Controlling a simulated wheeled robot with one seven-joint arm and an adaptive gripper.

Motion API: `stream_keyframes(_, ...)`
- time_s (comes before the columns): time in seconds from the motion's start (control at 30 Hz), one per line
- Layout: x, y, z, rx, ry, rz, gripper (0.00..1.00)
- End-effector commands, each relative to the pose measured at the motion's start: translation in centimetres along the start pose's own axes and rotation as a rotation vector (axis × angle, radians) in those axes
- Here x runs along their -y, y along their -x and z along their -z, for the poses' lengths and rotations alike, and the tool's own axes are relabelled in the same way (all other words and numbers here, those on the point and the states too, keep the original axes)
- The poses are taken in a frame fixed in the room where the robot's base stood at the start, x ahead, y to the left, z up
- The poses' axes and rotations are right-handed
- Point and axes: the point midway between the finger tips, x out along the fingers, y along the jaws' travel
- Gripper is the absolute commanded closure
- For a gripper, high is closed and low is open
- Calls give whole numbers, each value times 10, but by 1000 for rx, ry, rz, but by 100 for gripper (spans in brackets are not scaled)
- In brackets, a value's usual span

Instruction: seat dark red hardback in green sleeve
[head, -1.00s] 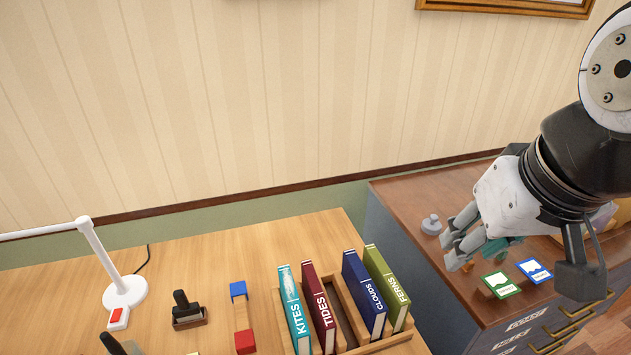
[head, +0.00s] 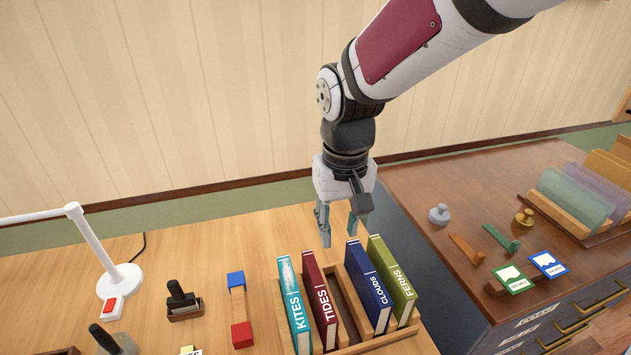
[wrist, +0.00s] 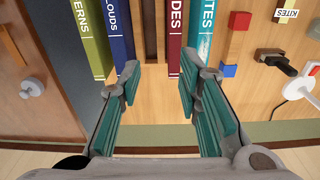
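The dark red hardback (head: 320,300), lettered TIDES, stands upright in a wooden rack (head: 376,343), right of the teal KITES book. It also shows in the wrist view (wrist: 174,38). A translucent green sleeve (head: 572,198) leans in a wooden holder on the dark cabinet at the right. My gripper (head: 340,232) is open and empty, pointing down near the rear ends of the books. In the wrist view its teal-padded fingers (wrist: 160,85) are spread apart, with the empty slot and the dark red book's end showing between and beyond them.
The blue CLOUDS book (head: 367,285) and olive FERNS book (head: 392,280) stand right of the empty slot. A lamp (head: 118,281), stamps and small blocks lie to the left. Two label cards (head: 512,278), knobs and small bars lie on the cabinet (head: 430,180).

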Motion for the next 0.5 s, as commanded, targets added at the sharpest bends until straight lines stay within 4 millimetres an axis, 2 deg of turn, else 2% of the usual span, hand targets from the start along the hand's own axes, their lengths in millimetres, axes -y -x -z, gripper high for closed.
stream_keyframes(0.03,8,-14,6,22,14,2,68)
stream_keyframes(0.2,24,-38,15,56,32,6,68)
stream_keyframes(0.37,26,-52,16,66,36,6,68)
stream_keyframes(0.5,26,-77,13,68,36,5,68)
